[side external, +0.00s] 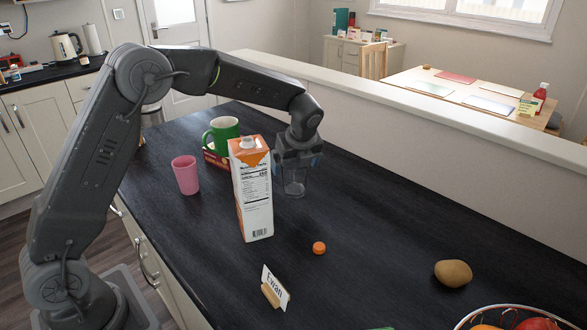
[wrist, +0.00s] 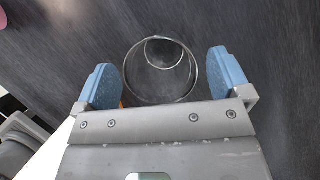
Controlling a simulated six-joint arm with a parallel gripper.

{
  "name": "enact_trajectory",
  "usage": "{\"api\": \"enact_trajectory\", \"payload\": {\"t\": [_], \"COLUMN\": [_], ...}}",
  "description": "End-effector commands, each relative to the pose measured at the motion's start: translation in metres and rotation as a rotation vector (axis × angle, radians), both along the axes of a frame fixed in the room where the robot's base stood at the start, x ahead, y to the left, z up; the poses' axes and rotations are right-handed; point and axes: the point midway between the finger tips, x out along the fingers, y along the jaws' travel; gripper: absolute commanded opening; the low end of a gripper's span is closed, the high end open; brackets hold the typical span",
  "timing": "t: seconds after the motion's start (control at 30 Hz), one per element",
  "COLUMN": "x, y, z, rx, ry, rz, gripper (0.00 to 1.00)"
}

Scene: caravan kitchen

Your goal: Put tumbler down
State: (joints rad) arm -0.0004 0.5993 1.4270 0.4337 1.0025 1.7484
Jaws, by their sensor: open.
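A clear glass tumbler (side external: 294,184) stands upright on the dark countertop, just right of the carton in the side view. In the wrist view I look down at the round rim of the tumbler (wrist: 160,72), which lies between the blue finger pads. My gripper (side external: 297,165) is directly above and around the tumbler. Its jaws (wrist: 169,78) are open, with a gap on both sides of the glass. The carton partly hides the left side of my gripper in the side view.
Close by stand an orange-and-white carton (side external: 255,195), a green mug (side external: 222,134) and a pink cup (side external: 186,176). An orange cap (side external: 319,248), a name card (side external: 274,285), a potato (side external: 453,273) and a fruit basket (side external: 480,316) are nearer. Counter right of the tumbler is clear.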

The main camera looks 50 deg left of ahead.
Motion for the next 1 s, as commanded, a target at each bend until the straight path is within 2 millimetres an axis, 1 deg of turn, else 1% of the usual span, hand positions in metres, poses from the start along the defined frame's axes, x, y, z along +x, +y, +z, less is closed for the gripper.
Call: {"api": "enact_trajectory", "payload": {"t": [0.03, 0.2, 0.3, 0.4, 0.5, 0.6, 0.93, 1.0], "x": [-0.001, -0.007, -0.009, -0.012, -0.013, -0.014, -0.014, -0.015], "y": [-0.005, -0.018, -0.024, -0.029, -0.032, -0.034, -0.034, -0.033], "z": [0.012, 0.045, 0.063, 0.075, 0.084, 0.087, 0.09, 0.098], "rx": [0.0, -0.001, 0.0, 0.0, 0.001, 0.0, 0.0, -0.002], "ry": [-0.005, -0.004, -0.003, -0.002, -0.001, 0.0, -0.005, -0.036], "rz": [-0.002, -0.004, -0.002, -0.002, -0.001, -0.001, -0.001, 0.003], "gripper": [0.96, 0.96, 0.96, 0.96, 0.96, 0.96, 0.96, 0.96]}}
